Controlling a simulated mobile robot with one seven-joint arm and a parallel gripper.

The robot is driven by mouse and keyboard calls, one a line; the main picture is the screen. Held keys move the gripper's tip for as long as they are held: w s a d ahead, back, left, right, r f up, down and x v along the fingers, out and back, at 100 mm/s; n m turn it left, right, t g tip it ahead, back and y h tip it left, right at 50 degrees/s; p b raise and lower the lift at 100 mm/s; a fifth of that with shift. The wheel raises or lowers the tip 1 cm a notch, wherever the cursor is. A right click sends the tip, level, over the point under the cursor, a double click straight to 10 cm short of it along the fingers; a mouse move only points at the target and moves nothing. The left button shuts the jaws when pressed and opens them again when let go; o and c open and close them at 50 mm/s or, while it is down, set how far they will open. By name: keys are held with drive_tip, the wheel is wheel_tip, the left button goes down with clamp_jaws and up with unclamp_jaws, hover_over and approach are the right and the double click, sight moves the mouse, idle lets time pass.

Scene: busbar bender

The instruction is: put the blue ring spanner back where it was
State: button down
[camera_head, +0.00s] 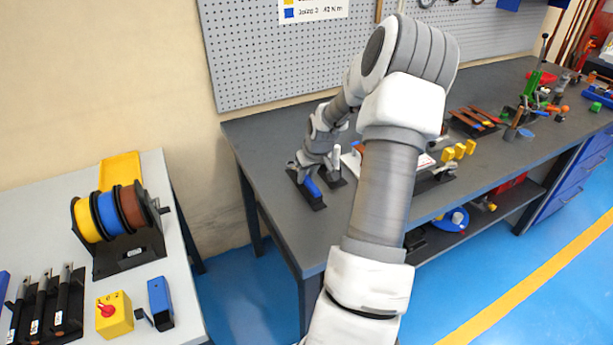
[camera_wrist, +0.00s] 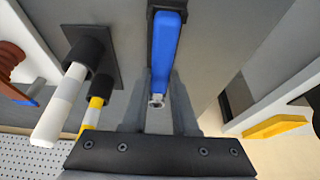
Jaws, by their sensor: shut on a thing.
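The blue ring spanner (camera_head: 313,187) lies along a black holder (camera_head: 303,196) at the left end of the grey workbench in the head view. In the wrist view its blue handle (camera_wrist: 166,55) runs up from between my fingers, with dark holder walls beside its far end. A small metal end shows between the fingers. My gripper (camera_wrist: 158,103) is shut on the spanner; it also shows at the bench in the head view (camera_head: 307,172). My wrist hides part of the spanner there. I cannot tell whether the spanner is fully seated.
In the wrist view, a white-and-grey handle (camera_wrist: 62,108) and a yellow-banded one (camera_wrist: 97,100) stand close to my left finger in black sockets. A pegboard (camera_head: 290,65) rises behind the workbench (camera_head: 275,235). A gap separates it from the white table (camera_head: 185,225) with cable reels.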

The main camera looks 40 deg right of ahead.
drive_tip(key=shift+f, duration=0.25)
drive_tip(key=c, duration=0.7)
unclamp_jaws()
drive_tip(key=shift+r, duration=0.55)
drive_tip(key=p+v, duration=0.1)
drive_tip(key=v, duration=1)
drive_tip(key=shift+s+a+r+p, duration=0.15)
drive_tip(key=shift+r+p, duration=0.1)
drive_tip(key=shift+p, duration=0.15)
